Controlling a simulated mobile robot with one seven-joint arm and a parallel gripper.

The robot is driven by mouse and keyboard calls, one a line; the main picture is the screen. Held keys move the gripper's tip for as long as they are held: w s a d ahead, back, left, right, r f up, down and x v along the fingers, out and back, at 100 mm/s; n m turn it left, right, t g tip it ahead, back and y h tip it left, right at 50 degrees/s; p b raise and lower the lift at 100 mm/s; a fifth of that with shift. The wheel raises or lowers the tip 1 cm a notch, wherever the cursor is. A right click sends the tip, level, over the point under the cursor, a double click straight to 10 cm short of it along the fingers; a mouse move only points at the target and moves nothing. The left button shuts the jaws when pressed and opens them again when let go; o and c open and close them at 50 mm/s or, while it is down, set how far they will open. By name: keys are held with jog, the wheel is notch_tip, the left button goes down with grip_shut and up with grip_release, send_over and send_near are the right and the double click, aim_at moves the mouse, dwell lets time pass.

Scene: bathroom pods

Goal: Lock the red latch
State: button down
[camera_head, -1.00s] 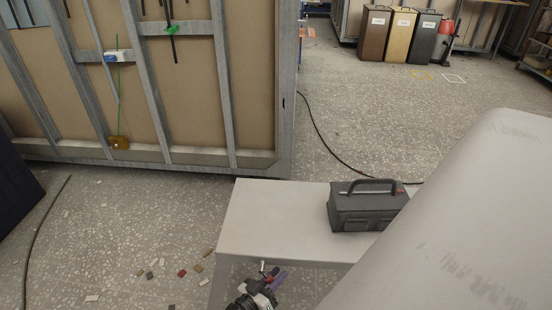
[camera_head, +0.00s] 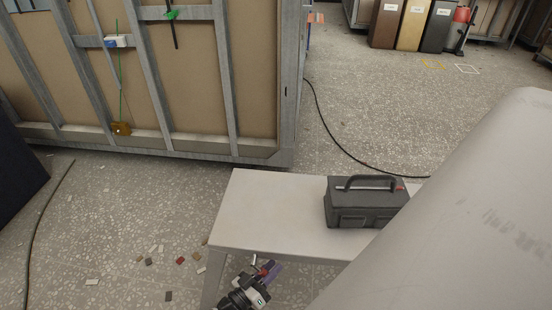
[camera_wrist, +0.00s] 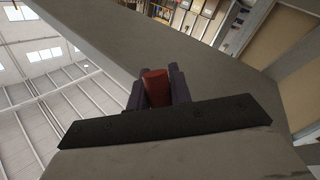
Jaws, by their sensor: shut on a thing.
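The red latch (camera_wrist: 157,88) shows in the wrist view as a short red piece between the two dark fingers of my gripper (camera_wrist: 158,85). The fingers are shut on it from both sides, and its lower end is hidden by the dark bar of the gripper. In the head view my gripper (camera_head: 268,270) is at the bottom, by the front edge of the pale table (camera_head: 275,215). The latch cannot be made out clearly in the head view, and whether it is locked cannot be told.
A dark toolbox (camera_head: 365,205) stands on the table's right part. A large pale curved surface (camera_head: 450,220) covers the lower right. A framed wall panel (camera_head: 190,90) stands behind at left. A black cable (camera_head: 335,135) and small chips (camera_head: 181,261) lie on the floor.

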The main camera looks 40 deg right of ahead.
dwell(0.4)
jog(key=c, duration=1.3)
grip_release()
jog(key=shift+a, duration=0.1)
jog(key=a, duration=0.9)
jog(key=s+a+f, duration=0.1)
jog(key=a, duration=0.3)
jog(key=shift+a, duration=0.3)
